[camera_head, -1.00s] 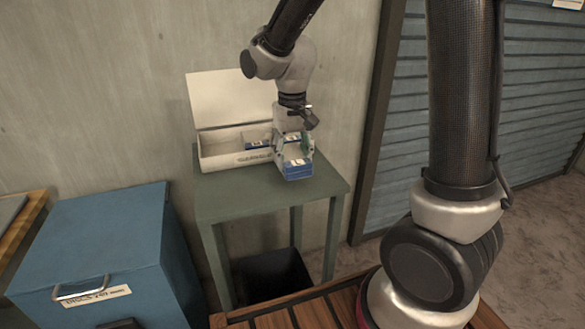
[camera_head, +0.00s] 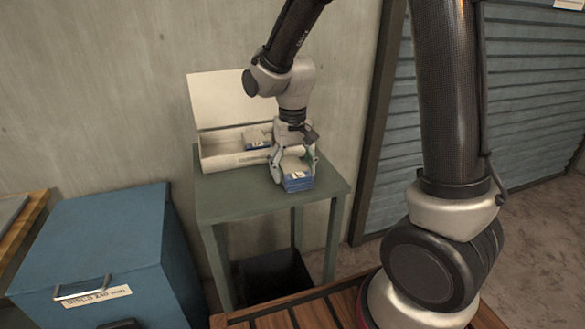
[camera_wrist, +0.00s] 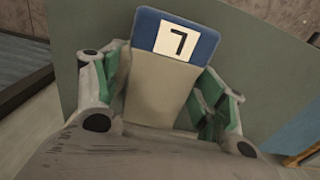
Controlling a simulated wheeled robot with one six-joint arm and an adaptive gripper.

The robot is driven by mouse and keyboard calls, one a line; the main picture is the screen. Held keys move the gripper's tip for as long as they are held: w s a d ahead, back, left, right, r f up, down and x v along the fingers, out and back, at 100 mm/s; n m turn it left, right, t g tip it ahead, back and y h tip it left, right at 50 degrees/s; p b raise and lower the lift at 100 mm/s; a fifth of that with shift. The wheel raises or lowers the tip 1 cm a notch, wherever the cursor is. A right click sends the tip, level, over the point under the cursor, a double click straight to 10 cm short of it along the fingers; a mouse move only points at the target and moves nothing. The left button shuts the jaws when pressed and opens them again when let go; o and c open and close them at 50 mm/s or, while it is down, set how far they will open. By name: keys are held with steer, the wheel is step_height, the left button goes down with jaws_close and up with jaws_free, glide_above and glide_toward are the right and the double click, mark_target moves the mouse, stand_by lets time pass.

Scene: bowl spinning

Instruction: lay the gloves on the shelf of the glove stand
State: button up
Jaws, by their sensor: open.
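A beige packet with a blue end band and a white label (camera_head: 298,182), perhaps the gloves, appears to rest on the green table (camera_head: 235,197) near its front right. The label reads 7 in the wrist view (camera_wrist: 178,43). My gripper (camera_head: 298,166) is open above and around it, one finger on each side. In the wrist view my gripper (camera_wrist: 160,95) has green-padded fingers flanking the packet; whether they touch it is unclear. I cannot make out which piece is the glove stand's shelf.
A white open box (camera_head: 222,153) stands on the table left of my gripper, its lid up against the wall. A similar packet (camera_head: 258,139) lies in it.

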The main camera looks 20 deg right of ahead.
mark_target(293, 166)
steer(key=shift+r, duration=0.1)
step_height(293, 166, up, 12)
steer(key=s+d+r+t, duration=0.2)
steer(key=s+d, duration=0.5)
steer(key=s, duration=0.2)
steer(key=s+d+r+t, duration=0.2)
steer(key=s+d, duration=0.6)
steer(key=s, duration=0.2)
steer(key=shift+r, duration=0.2)
